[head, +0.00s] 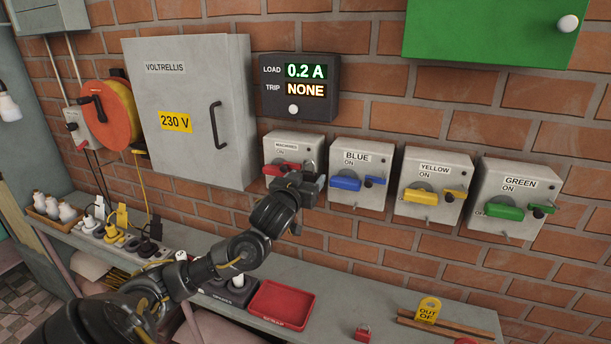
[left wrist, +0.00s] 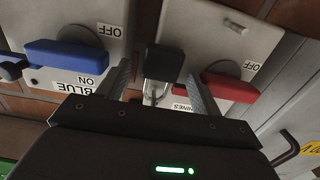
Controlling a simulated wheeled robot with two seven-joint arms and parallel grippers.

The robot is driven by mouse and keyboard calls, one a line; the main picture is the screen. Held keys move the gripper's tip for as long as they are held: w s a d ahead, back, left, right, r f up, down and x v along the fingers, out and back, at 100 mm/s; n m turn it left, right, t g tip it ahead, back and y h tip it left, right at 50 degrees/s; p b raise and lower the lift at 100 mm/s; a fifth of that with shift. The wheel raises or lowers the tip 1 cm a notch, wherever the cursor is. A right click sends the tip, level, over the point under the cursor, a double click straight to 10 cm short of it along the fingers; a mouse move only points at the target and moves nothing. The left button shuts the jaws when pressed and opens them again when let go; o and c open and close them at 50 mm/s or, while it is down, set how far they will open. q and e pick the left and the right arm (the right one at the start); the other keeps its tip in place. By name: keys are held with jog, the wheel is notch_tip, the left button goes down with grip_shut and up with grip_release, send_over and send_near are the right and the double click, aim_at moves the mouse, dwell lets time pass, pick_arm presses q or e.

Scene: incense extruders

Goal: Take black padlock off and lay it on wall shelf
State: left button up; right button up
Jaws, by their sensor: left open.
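The black padlock (left wrist: 163,64) hangs at the side of the machines switch box (head: 290,150), beside its red handle (head: 282,168). Its metal shackle (left wrist: 154,95) shows in the left wrist view; in the head view my gripper mostly hides the padlock. My left gripper (head: 312,188) is at this box. In the left wrist view its two fingers (left wrist: 160,78) are open, one on each side of the padlock, with gaps visible. The wall shelf (head: 390,268) is the long grey ledge below the switches. My right gripper is out of view.
A red tray (head: 283,304), a small red padlock (head: 363,332) and a wooden rack with a yellow tag (head: 428,309) are on the shelf. Plugs (head: 112,237) crowd its left. The blue switch box (head: 361,173) is close to my gripper. Bare shelf shows right of the tray.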

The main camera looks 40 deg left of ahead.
pick_arm(q)
jog(key=shift+c, duration=0.3)
jog(key=c, duration=1.1)
jog(key=shift+r+p, duration=0.3)
jog(key=shift+p, duration=0.1)
jog(key=shift+s, duration=0.1)
